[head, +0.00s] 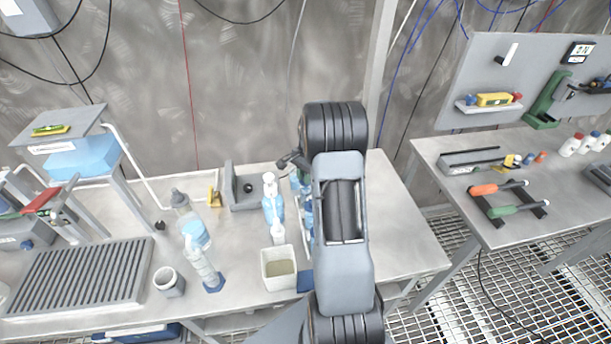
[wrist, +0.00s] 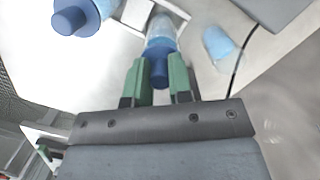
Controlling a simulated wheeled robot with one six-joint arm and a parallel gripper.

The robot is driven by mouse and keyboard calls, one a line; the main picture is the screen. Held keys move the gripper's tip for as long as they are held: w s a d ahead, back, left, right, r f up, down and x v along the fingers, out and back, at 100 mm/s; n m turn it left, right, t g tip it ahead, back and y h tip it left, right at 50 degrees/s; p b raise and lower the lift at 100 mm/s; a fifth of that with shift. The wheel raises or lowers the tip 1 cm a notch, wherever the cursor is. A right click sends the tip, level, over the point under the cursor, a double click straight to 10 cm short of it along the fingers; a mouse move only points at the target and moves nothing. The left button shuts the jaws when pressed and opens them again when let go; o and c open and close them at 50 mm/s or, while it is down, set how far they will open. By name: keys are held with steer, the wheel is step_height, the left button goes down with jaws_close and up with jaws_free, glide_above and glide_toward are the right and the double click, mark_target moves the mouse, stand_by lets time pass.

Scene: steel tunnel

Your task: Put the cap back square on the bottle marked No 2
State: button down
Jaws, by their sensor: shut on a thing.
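In the wrist view my gripper (wrist: 157,84) has its two green fingers closed on a dark blue cap (wrist: 158,72). A clear bottle with pale blue contents (wrist: 161,38) stands just beyond the cap. I cannot tell whether the cap sits on it or is apart from it. A second bottle's blue cap (wrist: 72,16) shows at the upper left, away from the fingers. In the head view my arm hides most of the blue bottles (head: 307,208) on the bench, and my fingers cannot be made out clearly. No number can be read on any bottle.
Left of my arm stand a pump bottle (head: 272,207), a smaller white-topped bottle (head: 278,235), a square tub (head: 279,268) and two wash bottles (head: 190,222) (head: 205,266). A grey bracket (head: 247,188) stands behind. The bench right of my arm (head: 400,235) is clear.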

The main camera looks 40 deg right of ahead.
steer(key=shift+f, duration=0.1)
steer(key=shift+f+b, duration=0.5)
steer(key=shift+f, duration=0.15)
steer(key=shift+f, duration=0.25)
stand_by(0.8)
steer(key=shift+c, duration=1.5)
jaws_free()
steer(key=shift+r, duration=0.25)
steer(key=shift+r+p, duration=2.25)
steer(key=shift+r, duration=1.05)
